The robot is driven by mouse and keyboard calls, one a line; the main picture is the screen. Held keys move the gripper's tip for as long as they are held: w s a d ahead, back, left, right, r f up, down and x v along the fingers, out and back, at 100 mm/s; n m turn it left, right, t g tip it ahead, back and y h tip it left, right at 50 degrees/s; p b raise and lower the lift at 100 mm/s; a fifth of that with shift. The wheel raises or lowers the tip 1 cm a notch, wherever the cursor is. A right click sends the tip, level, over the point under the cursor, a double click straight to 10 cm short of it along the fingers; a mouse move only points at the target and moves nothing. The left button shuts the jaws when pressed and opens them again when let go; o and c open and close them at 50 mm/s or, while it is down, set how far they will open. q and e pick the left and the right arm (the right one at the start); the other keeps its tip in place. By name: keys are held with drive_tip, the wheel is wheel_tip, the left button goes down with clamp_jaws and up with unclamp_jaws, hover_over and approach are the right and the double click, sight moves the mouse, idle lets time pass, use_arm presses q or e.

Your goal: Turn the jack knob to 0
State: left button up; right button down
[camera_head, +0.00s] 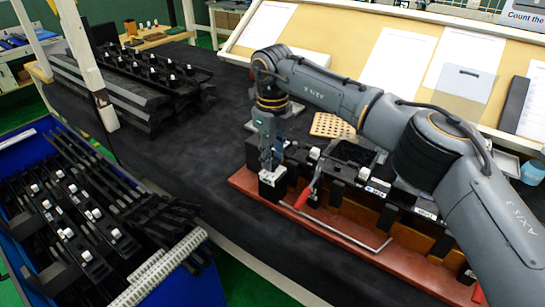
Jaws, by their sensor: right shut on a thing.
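My right gripper (268,163) points straight down at the left end of the red-brown fixture (350,240). It is shut on the white top of a small black block (272,191), which looks like the jack knob. The fingers cover part of the knob, and its markings and setting are too small to read. A toggle clamp with a red handle (302,198) stands just right of the knob, close to the gripper but apart from it. My left gripper is not in view.
A blue bin (200,285) with black trim parts and white clips stands at the lower left. More black trims (150,75) lie at the back left of the dark table (190,150). A perforated tan block (332,125) sits behind the fixture. The table left of the fixture is clear.

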drive_tip(key=m+b, duration=0.1)
drive_tip(key=m, duration=0.3)
drive_tip(key=shift+f+m, duration=0.1)
drive_tip(key=shift+m, duration=0.3)
drive_tip(key=m, duration=0.3)
drive_tip(key=shift+m+b, duration=0.3)
drive_tip(key=shift+b, duration=0.05)
drive_tip(key=m+b, duration=0.1)
drive_tip(key=m, duration=0.3)
drive_tip(key=shift+m+b, duration=0.35)
drive_tip(key=shift+m, duration=1.65)
drive_tip(key=c, duration=1.1)
unclamp_jaws()
drive_tip(key=shift+o, duration=0.2)
